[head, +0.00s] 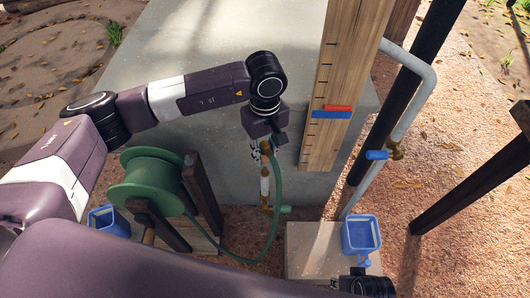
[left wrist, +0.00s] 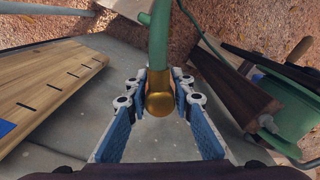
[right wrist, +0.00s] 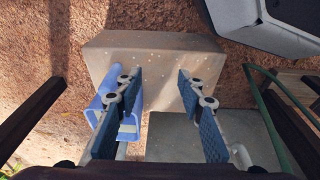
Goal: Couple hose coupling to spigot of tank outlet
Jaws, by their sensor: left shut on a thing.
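My left gripper (head: 266,148) is shut on the brass hose coupling (left wrist: 160,95), which sits at the end of the green hose (left wrist: 158,45). In the head view the green hose (head: 276,190) loops from the coupling down to the reel. A pale upright fitting with brass ends (head: 265,186) stands just below the gripper against the grey tank (head: 205,115); it looks like the tank outlet. The spigot cannot be made out clearly, and I cannot tell whether the coupling touches it. My right gripper (right wrist: 158,88) is open and empty above a concrete block.
The green hose reel (head: 148,182) stands left. A wooden gauge board (head: 340,75) with red and blue markers rises right of the left gripper. A blue cup (head: 361,236) sits on the concrete block (head: 308,250). A grey pipe with a blue-handled valve (head: 377,155) stands farther right.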

